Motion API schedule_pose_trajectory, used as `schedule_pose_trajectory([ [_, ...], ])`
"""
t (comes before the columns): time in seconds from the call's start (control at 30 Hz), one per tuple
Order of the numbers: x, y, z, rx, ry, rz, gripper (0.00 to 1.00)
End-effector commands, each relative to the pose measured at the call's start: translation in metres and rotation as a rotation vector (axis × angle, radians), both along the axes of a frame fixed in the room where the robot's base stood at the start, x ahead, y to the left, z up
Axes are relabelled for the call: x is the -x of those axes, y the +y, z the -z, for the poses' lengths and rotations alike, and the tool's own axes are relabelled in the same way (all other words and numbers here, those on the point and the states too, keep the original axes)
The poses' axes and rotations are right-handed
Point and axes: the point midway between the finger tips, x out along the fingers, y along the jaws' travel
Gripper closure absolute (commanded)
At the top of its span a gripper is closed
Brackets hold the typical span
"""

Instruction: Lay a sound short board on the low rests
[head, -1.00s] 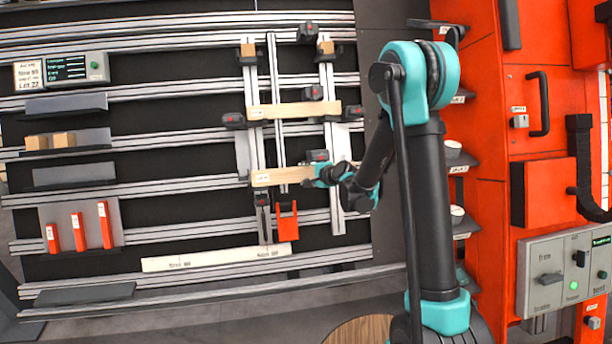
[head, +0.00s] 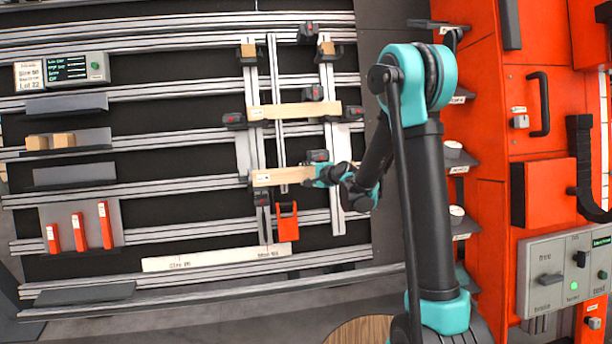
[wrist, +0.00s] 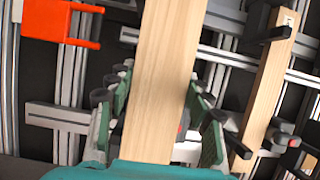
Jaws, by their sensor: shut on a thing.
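My gripper (head: 322,175) is shut on a short pale wooden board (head: 283,176), whose free end reaches left to the low part of the gantry frame. The wrist view shows the board (wrist: 163,70) running straight out between my fingers (wrist: 158,118). In the head view it lies level at the lower dark rests (head: 262,197); whether it touches them cannot be told. Another short board (head: 295,111) lies higher up across the two uprights, between dark red-marked blocks. It also shows at right in the wrist view (wrist: 268,85).
An orange bracket (head: 288,222) hangs just below the held board. Small wood blocks (head: 64,140) sit on a left shelf, and three red pieces (head: 79,228) stand lower left. A long pale labelled strip (head: 215,257) lies below. Orange cabinets (head: 540,90) stand at right.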

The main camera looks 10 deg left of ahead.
Motion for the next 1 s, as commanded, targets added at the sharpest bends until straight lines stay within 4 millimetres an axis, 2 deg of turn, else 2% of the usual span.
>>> schedule_pose_trajectory([
  [1.0, -0.062, 0.018, 0.036, 0.000, 0.000, 0.000, 0.86],
])
